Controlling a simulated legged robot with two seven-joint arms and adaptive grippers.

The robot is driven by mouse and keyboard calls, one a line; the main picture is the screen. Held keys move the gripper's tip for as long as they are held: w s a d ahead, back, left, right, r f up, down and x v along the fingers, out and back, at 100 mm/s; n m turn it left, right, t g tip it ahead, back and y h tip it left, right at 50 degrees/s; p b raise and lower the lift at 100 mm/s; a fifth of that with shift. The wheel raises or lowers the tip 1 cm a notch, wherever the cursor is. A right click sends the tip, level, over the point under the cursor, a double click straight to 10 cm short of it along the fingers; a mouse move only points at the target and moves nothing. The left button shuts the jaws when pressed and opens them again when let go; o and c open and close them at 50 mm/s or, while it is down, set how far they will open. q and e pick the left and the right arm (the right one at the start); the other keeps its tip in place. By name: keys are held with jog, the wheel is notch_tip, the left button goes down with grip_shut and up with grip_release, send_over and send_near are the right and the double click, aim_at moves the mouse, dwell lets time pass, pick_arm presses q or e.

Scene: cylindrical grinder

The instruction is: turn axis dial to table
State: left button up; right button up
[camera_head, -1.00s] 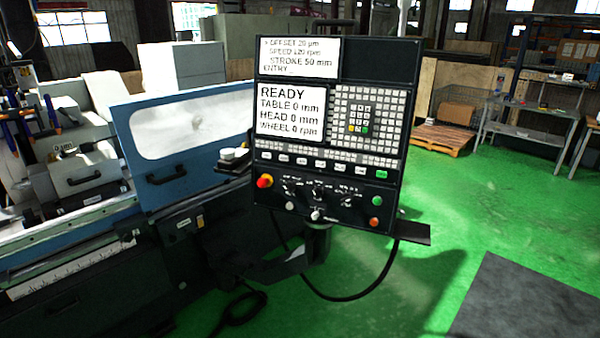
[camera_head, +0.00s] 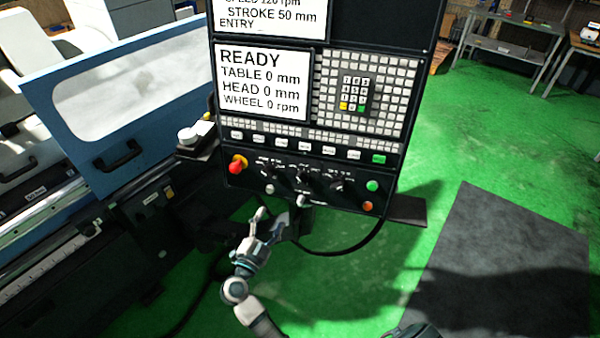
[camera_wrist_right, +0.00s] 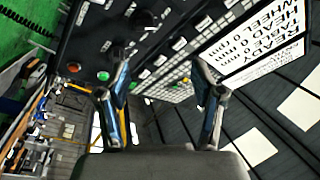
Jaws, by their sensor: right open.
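The black control panel (camera_head: 290,195) has a row of three dark rotary dials along its lower part: a left dial (camera_head: 268,173), a middle dial (camera_head: 302,175) and a right dial (camera_head: 337,183). Their labels are too small to read, so I cannot tell which is the axis dial or where it points. My right gripper (camera_head: 271,216) is open and empty, below the left part of the dial row. In the right wrist view the open fingers (camera_wrist_right: 160,75) face the tilted panel, and a dark dial (camera_wrist_right: 142,17) shows beyond them. My left gripper is not in view.
A red knob (camera_head: 236,166) sits left of the dials; green (camera_head: 372,186) and orange (camera_head: 367,206) buttons sit right. The screen (camera_head: 264,82) reads READY, TABLE 0 mm. The blue machine door (camera_head: 60,75) stands left. Green floor (camera_head: 440,180) is open at right.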

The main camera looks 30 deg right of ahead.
aim_at(301, 181)
jog(key=w+d+b, duration=0.2)
jog(key=w+d, duration=0.1)
jog(key=d, duration=0.2)
jog(key=w+d+g+b, duration=0.1)
jog(key=w+d+b, duration=0.1)
jog(key=d, duration=0.3)
jog(key=w+d+m+g+b, duration=0.1)
jog(key=w+d, duration=0.2)
jog(key=d, duration=0.3)
jog(key=shift+w+r+y+b, duration=0.2)
jog(key=shift+w+y+b, duration=0.1)
jog(key=shift+w+b, duration=0.1)
jog(key=shift+d, duration=0.35)
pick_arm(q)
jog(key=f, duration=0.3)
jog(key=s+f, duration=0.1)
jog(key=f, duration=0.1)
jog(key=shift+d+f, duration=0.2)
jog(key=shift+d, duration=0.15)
pick_arm(e)
jog(key=shift+a, duration=0.15)
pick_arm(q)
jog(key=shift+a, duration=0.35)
pick_arm(e)
jog(key=shift+a+r, duration=0.15)
jog(key=shift+a, duration=0.1)
jog(key=c, duration=1.1)
